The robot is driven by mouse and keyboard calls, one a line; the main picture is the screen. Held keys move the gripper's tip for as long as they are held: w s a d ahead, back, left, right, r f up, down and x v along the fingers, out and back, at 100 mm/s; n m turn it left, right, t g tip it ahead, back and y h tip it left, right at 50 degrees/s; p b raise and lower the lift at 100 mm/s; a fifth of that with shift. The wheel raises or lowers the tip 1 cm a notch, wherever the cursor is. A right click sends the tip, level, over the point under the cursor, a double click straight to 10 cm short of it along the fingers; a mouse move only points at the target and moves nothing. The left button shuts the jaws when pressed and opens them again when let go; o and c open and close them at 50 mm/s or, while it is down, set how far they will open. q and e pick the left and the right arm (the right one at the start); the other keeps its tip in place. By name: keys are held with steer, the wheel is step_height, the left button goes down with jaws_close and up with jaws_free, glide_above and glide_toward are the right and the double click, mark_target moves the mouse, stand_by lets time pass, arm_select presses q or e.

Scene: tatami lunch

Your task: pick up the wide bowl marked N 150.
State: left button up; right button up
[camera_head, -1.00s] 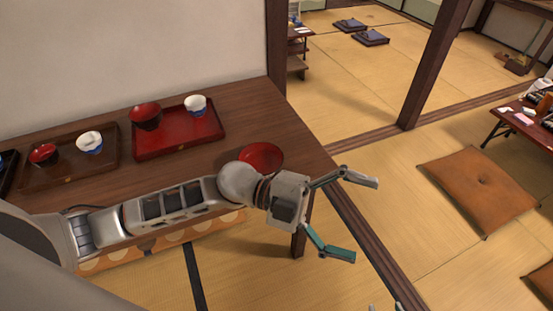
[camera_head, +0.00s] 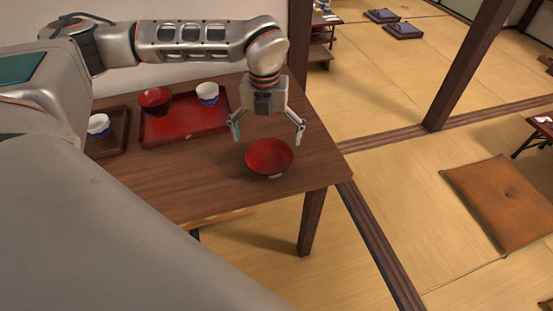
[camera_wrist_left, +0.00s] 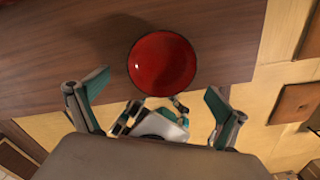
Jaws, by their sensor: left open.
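A wide red bowl (camera_head: 269,157) sits upright on the brown table (camera_head: 215,175) near its right end. I cannot read any marking on it. My left gripper (camera_head: 267,132) is open and empty, fingers pointing down, just behind and above the bowl with one finger toward each side. In the left wrist view the round red bowl (camera_wrist_left: 162,64) lies ahead, between the lines of the spread fingers. Part of another gripper (camera_wrist_left: 152,120), seemingly my right, shows there beyond my left one; its jaw state is unclear. It is not in the head view.
A red tray (camera_head: 185,137) left of the bowl holds a dark red bowl (camera_head: 155,98) and a white-and-blue cup (camera_head: 207,92). A dark tray (camera_head: 112,148) with another cup (camera_head: 98,125) stands further left. The table around the wide bowl is clear.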

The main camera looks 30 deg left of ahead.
mark_target(269, 163)
arm_select(q)
step_height(269, 163, down, 8)
steer(key=shift+w+d+r+b, duration=0.1)
steer(key=shift+d+r+b, duration=0.05)
steer(key=shift+b, duration=0.4)
steer(key=c, duration=1)
